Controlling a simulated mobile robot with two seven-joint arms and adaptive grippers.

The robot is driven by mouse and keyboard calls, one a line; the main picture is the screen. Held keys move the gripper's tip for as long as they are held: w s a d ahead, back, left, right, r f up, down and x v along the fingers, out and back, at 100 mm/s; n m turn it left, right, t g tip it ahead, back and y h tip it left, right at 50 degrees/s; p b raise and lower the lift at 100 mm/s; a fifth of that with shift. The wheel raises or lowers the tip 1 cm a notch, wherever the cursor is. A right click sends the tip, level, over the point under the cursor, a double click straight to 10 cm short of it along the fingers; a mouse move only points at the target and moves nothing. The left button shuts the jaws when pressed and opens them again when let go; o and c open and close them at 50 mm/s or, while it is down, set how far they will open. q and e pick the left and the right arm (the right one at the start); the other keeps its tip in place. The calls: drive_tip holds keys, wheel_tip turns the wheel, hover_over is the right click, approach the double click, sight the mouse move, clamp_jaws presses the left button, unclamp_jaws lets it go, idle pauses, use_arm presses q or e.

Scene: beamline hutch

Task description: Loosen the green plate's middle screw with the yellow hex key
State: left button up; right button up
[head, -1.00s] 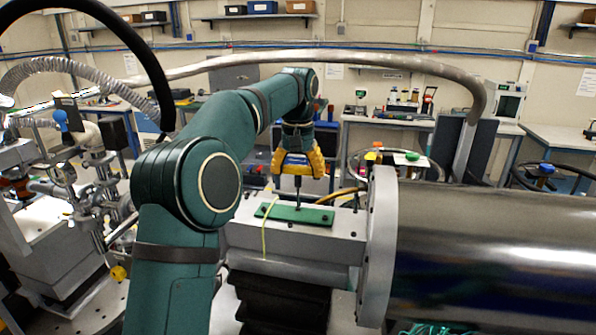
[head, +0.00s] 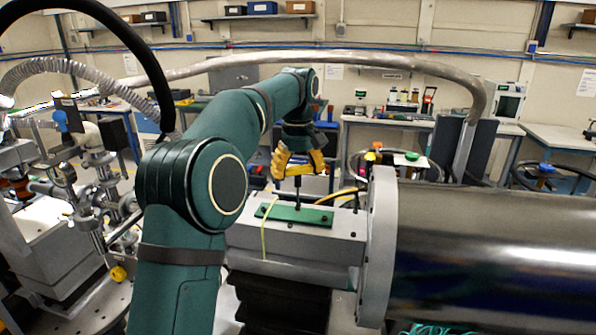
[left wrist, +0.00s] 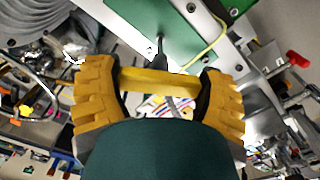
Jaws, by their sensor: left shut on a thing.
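The green plate (head: 312,216) lies on top of a grey metal block, with a dark screw head showing near its right end. My left gripper (head: 299,166) is above the plate, its yellow fingers shut on the yellow hex key (left wrist: 158,80). In the left wrist view the key's yellow handle spans between the two fingers (left wrist: 160,98). The key's dark shaft (head: 297,189) points down, nearly upright, to the middle of the green plate, which also shows in the left wrist view (left wrist: 190,40). The middle screw is hidden at the shaft's tip. My right gripper is out of view.
A large shiny cylinder with a pale flange (head: 380,245) stands close to the right of the grey block (head: 345,232). A thin yellow cable (head: 264,238) hangs over the block's front, left of the key. Valves and pipework (head: 95,190) crowd the left side.

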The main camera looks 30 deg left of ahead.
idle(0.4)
use_arm(q)
drive_tip(key=n, duration=0.4)
drive_tip(key=shift+r, duration=0.2)
drive_tip(key=shift+r, duration=1.85)
